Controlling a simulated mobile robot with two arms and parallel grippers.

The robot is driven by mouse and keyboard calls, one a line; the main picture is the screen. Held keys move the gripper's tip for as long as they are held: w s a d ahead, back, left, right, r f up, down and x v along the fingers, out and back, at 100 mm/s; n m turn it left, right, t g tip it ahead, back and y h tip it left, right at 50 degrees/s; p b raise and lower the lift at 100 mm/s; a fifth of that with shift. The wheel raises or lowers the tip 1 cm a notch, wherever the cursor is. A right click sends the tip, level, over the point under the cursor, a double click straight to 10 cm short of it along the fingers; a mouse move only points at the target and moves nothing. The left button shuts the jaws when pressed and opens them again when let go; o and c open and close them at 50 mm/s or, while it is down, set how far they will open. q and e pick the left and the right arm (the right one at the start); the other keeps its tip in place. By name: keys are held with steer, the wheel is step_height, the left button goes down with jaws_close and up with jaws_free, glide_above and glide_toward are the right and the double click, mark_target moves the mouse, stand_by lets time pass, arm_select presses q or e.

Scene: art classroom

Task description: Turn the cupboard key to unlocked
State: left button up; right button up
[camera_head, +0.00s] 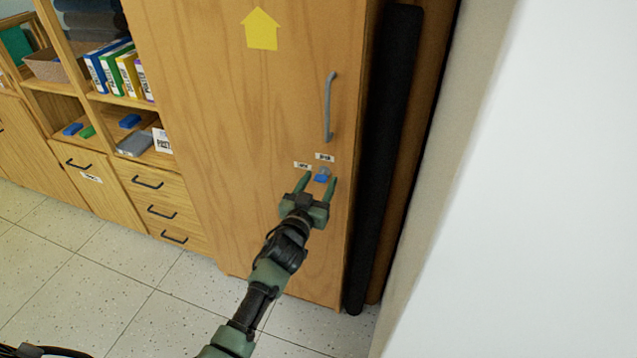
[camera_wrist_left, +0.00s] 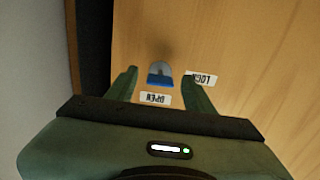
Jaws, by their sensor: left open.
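The wooden cupboard door (camera_head: 235,130) fills the middle of the head view. Its small blue key (camera_head: 322,177) sits in a grey lock low on the door, below the handle. The key (camera_wrist_left: 159,80) also shows in the left wrist view, which is upside down. An OPEN label (camera_head: 325,157) is above the key and a LOCK label (camera_head: 302,165) is to its upper left. My left gripper (camera_head: 319,179) is open, with its fingers on either side of the key and a gap at each side. Contact is not visible. My right gripper is out of view.
A grey vertical handle (camera_head: 329,107) is above the lock. A dark rolled item (camera_head: 385,160) stands right of the cupboard, beside a white wall (camera_head: 540,200). Shelves and drawers (camera_head: 155,205) are on the left. The tiled floor (camera_head: 120,270) in front is clear.

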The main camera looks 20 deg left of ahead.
arm_select(q)
jaws_close()
steer(key=shift+m, duration=0.3)
steer(key=shift+m+b, duration=0.75)
steer(key=shift+m, duration=7.85)
